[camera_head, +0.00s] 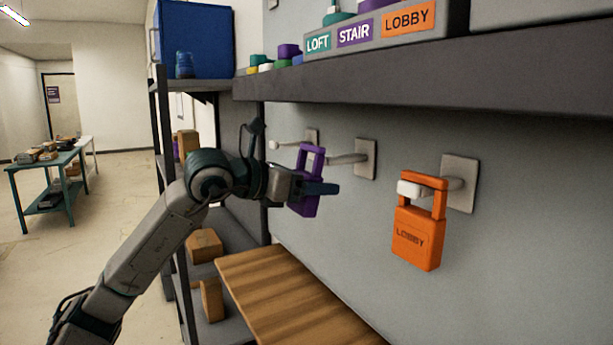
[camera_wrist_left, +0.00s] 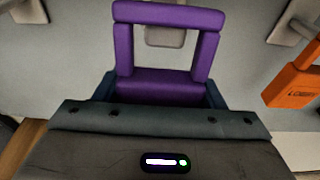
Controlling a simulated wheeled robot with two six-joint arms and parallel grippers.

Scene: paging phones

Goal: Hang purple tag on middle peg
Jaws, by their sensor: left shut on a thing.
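The purple tag (camera_head: 306,196) is upright in my left gripper (camera_head: 318,188), which is shut on its body. Its square loop also shows in the left wrist view (camera_wrist_left: 207,55). The middle peg (camera_head: 347,159) sticks out from its wall plate (camera_head: 365,160) just right of the loop in the head view. In the left wrist view a plate (camera_wrist_left: 165,38) shows through the loop opening. The peg's tip is hidden by the tag, so I cannot tell whether it is inside the loop. My right gripper is not in view.
An orange LOBBY tag (camera_head: 418,236) hangs on the right peg (camera_head: 410,188). The left peg (camera_head: 288,144) looks bare. A dark shelf (camera_head: 430,85) with LOFT, STAIR and LOBBY labels runs above the pegs. A wooden surface (camera_head: 290,295) lies below.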

